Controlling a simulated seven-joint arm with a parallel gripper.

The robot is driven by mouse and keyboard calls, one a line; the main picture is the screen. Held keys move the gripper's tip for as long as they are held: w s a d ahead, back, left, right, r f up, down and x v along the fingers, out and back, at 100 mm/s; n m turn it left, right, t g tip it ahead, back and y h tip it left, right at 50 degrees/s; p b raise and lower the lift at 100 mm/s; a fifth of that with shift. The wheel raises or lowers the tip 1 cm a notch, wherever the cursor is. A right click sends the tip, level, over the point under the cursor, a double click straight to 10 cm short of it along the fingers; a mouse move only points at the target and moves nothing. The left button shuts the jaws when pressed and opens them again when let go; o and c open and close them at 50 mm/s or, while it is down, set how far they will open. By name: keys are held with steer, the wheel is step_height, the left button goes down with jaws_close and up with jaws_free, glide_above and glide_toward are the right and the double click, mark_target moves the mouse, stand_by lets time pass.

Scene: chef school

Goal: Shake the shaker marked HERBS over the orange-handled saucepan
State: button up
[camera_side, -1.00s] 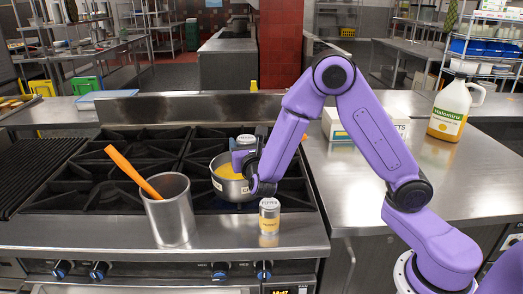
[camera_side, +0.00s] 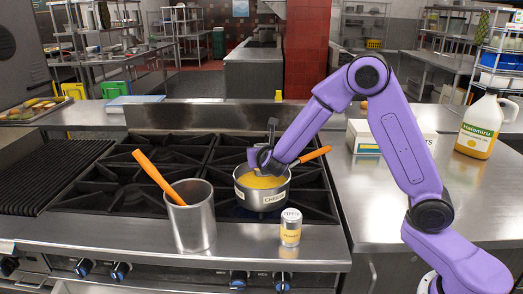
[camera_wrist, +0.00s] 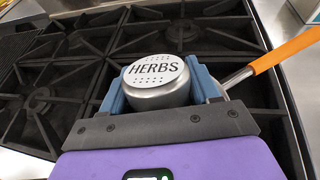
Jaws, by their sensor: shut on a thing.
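In the wrist view my gripper (camera_wrist: 162,93) is shut on the HERBS shaker (camera_wrist: 153,97), a silver can whose marked, holed lid faces the camera. In the side view my gripper (camera_side: 262,158) is low over the saucepan (camera_side: 262,203); the shaker is not clearly visible there. The saucepan is steel, holds something yellow, and has a label reading like CHEESE. Its orange handle (camera_side: 315,154) points back right; the handle (camera_wrist: 285,50) is right of the shaker in the wrist view, where the pan's bowl is hidden.
A shaker marked PEPPER (camera_side: 290,229) stands on the stove's front ledge. Left of it stands a steel canister (camera_side: 194,222) with an orange-handled utensil (camera_side: 158,177). Black burner grates (camera_side: 140,180) surround the pan. A white box (camera_side: 365,137) and a yellow jug (camera_side: 480,125) stand on the right counter.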

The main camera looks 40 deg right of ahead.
mark_target(263, 145)
steer(key=g, duration=0.1)
steer(key=g+y, duration=0.1)
steer(key=f+g+y, duration=0.1)
steer(key=shift+s+a, duration=0.3)
steer(key=shift+s, duration=0.05)
steer(key=shift+s+a+r+g+y, duration=0.1)
steer(key=shift+s+g+y, duration=0.1)
steer(key=shift+g+y, duration=0.45)
steer(key=shift+s+a+r+g+y, duration=0.15)
steer(key=shift+g+y, duration=0.25)
steer(key=shift+g, duration=0.5)
steer(key=shift+s+a+r+g+y, duration=0.1)
steer(key=shift+s+g+y, duration=0.15)
steer(key=shift+g+y, duration=0.4)
steer(key=g+y, duration=0.1)
steer(key=g, duration=0.1)
steer(key=g+y, duration=0.1)
steer(key=g, duration=0.1)
steer(key=shift+s+a+r+y, duration=0.25)
steer(key=shift+s+r+y, duration=0.05)
steer(key=shift+r, duration=0.05)
steer(key=g+y, duration=0.1)
steer(key=r+g+y, duration=0.1)
steer(key=g, duration=0.1)
steer(key=g+y, duration=0.1)
steer(key=shift+s+a+r+g, duration=0.2)
steer(key=shift+s+r+g, duration=0.05)
steer(key=shift+s+g, duration=0.15)
steer(key=shift+f, duration=1.5)
steer(key=shift+r, duration=1.55)
